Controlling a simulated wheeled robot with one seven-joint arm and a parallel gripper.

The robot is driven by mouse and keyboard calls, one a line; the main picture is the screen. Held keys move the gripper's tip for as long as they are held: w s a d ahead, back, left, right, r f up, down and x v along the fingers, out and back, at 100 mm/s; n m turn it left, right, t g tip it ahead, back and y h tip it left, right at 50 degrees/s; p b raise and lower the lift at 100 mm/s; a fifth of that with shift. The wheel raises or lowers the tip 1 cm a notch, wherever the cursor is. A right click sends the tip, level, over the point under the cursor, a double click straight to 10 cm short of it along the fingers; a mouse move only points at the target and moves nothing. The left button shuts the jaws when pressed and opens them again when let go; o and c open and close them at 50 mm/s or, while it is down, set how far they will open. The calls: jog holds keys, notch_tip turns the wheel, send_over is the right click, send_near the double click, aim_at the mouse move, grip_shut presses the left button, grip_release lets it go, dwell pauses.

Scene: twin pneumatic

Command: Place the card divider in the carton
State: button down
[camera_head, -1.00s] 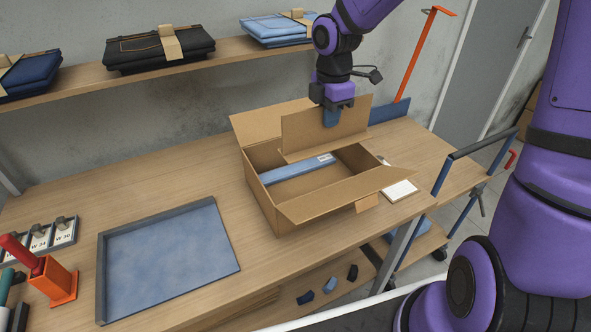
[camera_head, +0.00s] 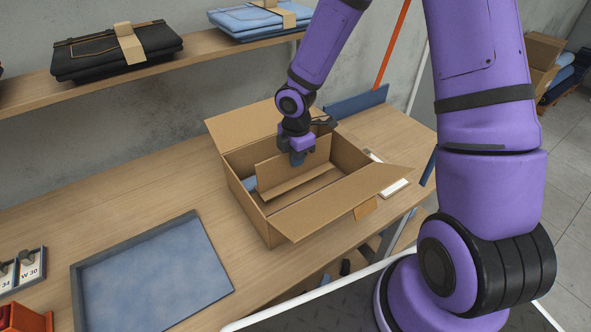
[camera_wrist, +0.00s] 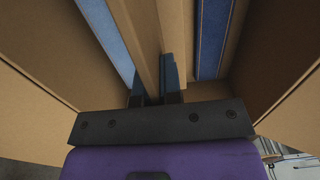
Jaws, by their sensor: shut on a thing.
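The open cardboard carton (camera_head: 242,128) stands on the workbench with its flaps spread. My gripper (camera_head: 297,160) is over the carton's opening, shut on the top edge of the card divider (camera_head: 272,177). The divider is a flat brown card panel, held upright inside the carton and running lengthwise. Its lower edge is low in the carton; I cannot tell whether it touches the floor. In the wrist view the divider (camera_wrist: 143,45) shows edge-on between the fingers (camera_wrist: 158,95), with carton walls on both sides. A blue item (camera_head: 250,184) lies behind the divider, mostly hidden.
A blue-lined tray (camera_head: 155,275) lies on the bench left of the carton. A white card (camera_head: 396,187) lies beyond the right flap. Folded garments (camera_head: 115,55) sit on the shelf above. In the wrist view, blue material (camera_wrist: 213,40) also shows right of the divider.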

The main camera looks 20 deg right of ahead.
aim_at(296, 177)
jog(key=shift+f, duration=2.1)
jog(key=shift+f, duration=0.15)
jog(key=c, duration=1.3)
grip_release()
